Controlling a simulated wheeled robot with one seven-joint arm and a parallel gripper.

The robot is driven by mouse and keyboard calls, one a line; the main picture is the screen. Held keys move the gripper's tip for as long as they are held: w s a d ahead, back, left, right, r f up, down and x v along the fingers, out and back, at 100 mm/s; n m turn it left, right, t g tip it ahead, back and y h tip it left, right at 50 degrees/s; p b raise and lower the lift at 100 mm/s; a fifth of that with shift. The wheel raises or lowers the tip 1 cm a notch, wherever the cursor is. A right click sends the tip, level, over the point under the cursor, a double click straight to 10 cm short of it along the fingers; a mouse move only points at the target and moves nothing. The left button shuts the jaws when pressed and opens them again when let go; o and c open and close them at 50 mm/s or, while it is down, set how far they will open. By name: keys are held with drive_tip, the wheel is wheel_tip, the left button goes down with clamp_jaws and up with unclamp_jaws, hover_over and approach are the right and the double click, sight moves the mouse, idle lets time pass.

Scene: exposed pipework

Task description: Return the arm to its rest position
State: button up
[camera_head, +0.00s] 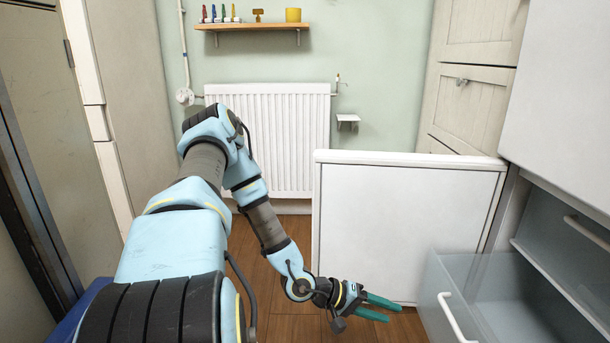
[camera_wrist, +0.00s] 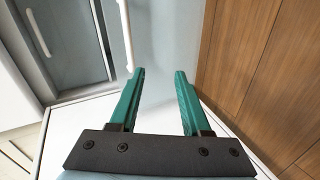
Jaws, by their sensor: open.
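My gripper (camera_head: 378,307) has teal fingers and is at the lower middle of the head view, at the end of my bent light-blue arm. Its fingers are apart with nothing between them. In the wrist view my gripper (camera_wrist: 160,75) also shows open and empty. It is in front of the white door panel (camera_head: 405,225) and to the left of a pulled-out clear drawer (camera_head: 465,285). I cannot tell the exact gap to either.
The drawer's white handle (camera_head: 452,318) sticks out near my gripper. A white radiator (camera_head: 275,130) is on the back wall under a wooden shelf (camera_head: 252,26) with small items. Pale cabinets (camera_head: 470,100) stand at the right. Wooden floor (camera_head: 290,325) shows below my arm.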

drive_tip(key=w+a+r+m+t+y, duration=0.1)
drive_tip(key=w+a+r+y, duration=0.2)
drive_tip(key=a, duration=0.4)
drive_tip(key=w+a+r+t+y, duration=0.1)
drive_tip(key=w+a+r+y, duration=0.1)
drive_tip(key=a+y, duration=0.3)
drive_tip(key=w+a+r+m+t+y, duration=0.1)
drive_tip(key=w+a+r+y, duration=0.15)
drive_tip(key=a, duration=0.55)
drive_tip(key=s+a+r+n+y, duration=0.1)
drive_tip(key=s+a+r+y, duration=0.1)
drive_tip(key=a+r, duration=0.5)
drive_tip(key=s+r+n+g, duration=0.1)
drive_tip(key=s+r+n, duration=0.1)
drive_tip(key=s+r, duration=0.55)
wheel_tip(320, 180, up, 39)
drive_tip(key=w+a+p, duration=0.1)
drive_tip(key=p, duration=3.6)
drive_tip(key=shift+w+p, duration=0.25)
drive_tip(key=shift+p, duration=0.15)
